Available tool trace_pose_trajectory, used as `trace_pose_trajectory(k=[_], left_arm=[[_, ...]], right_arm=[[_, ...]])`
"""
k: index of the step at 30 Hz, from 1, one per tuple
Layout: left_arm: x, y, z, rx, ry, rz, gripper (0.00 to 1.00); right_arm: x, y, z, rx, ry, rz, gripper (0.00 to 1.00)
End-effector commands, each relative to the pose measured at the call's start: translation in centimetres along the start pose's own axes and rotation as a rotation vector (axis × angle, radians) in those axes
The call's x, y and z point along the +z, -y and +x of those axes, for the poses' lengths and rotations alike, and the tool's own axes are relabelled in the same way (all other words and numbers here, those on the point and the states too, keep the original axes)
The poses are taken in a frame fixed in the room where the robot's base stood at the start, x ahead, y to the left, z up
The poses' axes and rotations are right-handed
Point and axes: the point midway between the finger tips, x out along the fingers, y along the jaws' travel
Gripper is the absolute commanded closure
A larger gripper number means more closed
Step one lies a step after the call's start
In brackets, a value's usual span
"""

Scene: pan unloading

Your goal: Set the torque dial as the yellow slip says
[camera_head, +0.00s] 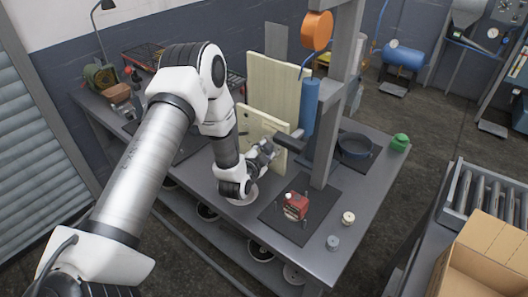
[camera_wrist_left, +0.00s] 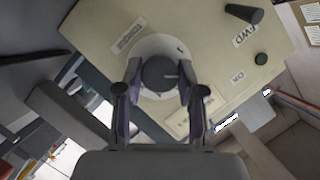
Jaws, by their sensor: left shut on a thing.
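The torque dial (camera_wrist_left: 158,73) is a dark round knob on a white disc (camera_wrist_left: 152,46), set in a cream panel (camera_wrist_left: 200,32). A light pointer mark on the knob points to the right in the left wrist view. My left gripper (camera_wrist_left: 158,88) has its two fingers on either side of the knob and is shut on it. In the head view my left gripper (camera_head: 266,150) is at the front of the cream panel (camera_head: 250,118), and the dial is hidden. A pale yellowish slip (camera_wrist_left: 183,122) lies partly behind the right finger; its writing is unreadable.
The panel also bears a black lever (camera_wrist_left: 244,13) beside an FWD label and a dark green button (camera_wrist_left: 261,58) near an OK label. A grey post (camera_head: 333,120) rises close by.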

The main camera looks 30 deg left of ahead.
Motion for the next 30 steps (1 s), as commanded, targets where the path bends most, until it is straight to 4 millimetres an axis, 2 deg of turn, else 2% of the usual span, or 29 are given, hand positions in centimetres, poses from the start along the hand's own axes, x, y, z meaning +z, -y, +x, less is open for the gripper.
trace_pose_trajectory(k=[7,8,9,10,19,22,26,30], left_arm=[[-0.2,0.2,0.1,-0.007,-0.005,-0.001,0.96],[-0.2,0.3,0.1,-0.007,-0.005,-0.001,0.58],[-0.2,0.3,0.1,-0.007,-0.005,-0.001,0.44],[-0.2,0.2,0.1,-0.006,-0.004,-0.001,0.36],[-0.1,0.1,0.0,-0.003,-0.002,-0.001,0.36],[0.0,0.1,-0.7,-0.001,0.000,-0.002,0.36],[0.0,0.1,-3.2,-0.001,0.001,-0.004,0.36],[0.0,0.0,-6.9,0.000,0.002,-0.004,0.36]], right_arm=[[0.0,0.0,0.0,0.000,0.000,0.000,0.07],[0.0,0.0,0.0,0.000,0.000,0.000,0.07],[0.0,0.0,0.0,0.000,0.000,0.000,0.07],[0.0,0.0,0.0,0.000,0.000,0.000,0.07],[0.0,0.0,0.0,0.000,0.000,0.000,0.07],[0.0,0.0,0.0,0.000,0.000,0.000,0.07],[0.0,0.0,0.0,0.000,0.000,0.000,0.07],[0.0,0.0,0.0,0.000,0.000,0.000,0.07]])
